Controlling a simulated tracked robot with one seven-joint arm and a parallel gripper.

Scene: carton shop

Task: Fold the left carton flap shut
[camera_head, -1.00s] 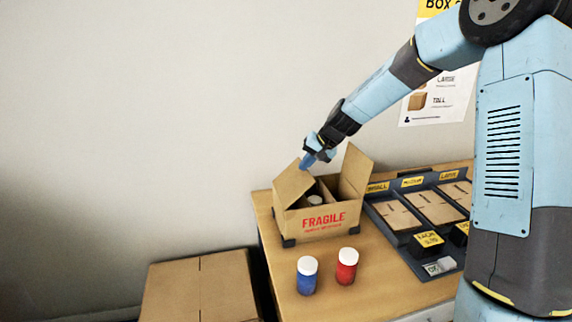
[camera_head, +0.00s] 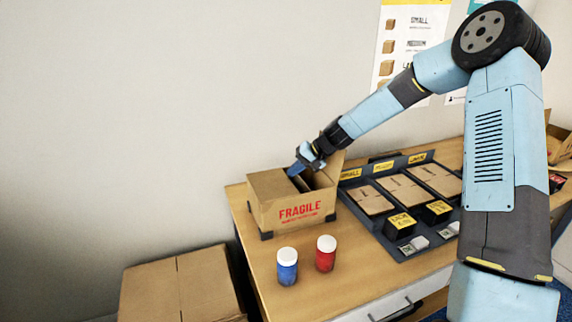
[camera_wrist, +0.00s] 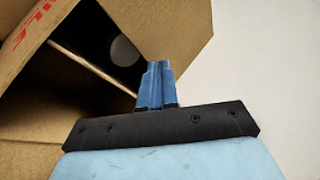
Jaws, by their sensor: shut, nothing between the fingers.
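The brown carton (camera_head: 306,211) with red FRAGILE print stands on the wooden table. Its left flap (camera_head: 268,186) slopes low over the left part of the opening. The right flap (camera_head: 335,164) stands up behind my gripper. My gripper (camera_head: 297,168) is shut and empty, with its blue fingertips close above the inner end of the left flap; I cannot tell whether they touch it. In the wrist view my gripper (camera_wrist: 155,68) is over the carton's dark opening, beside a large cardboard flap (camera_wrist: 165,25). A divider (camera_wrist: 92,66) and a round pale top (camera_wrist: 124,50) show inside.
A blue jar (camera_head: 287,268) and a red jar (camera_head: 325,255) with white lids stand in front of the carton. A dark tray (camera_head: 372,227) of flat cartons lies to the right. A closed brown box (camera_head: 180,285) is at lower left.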

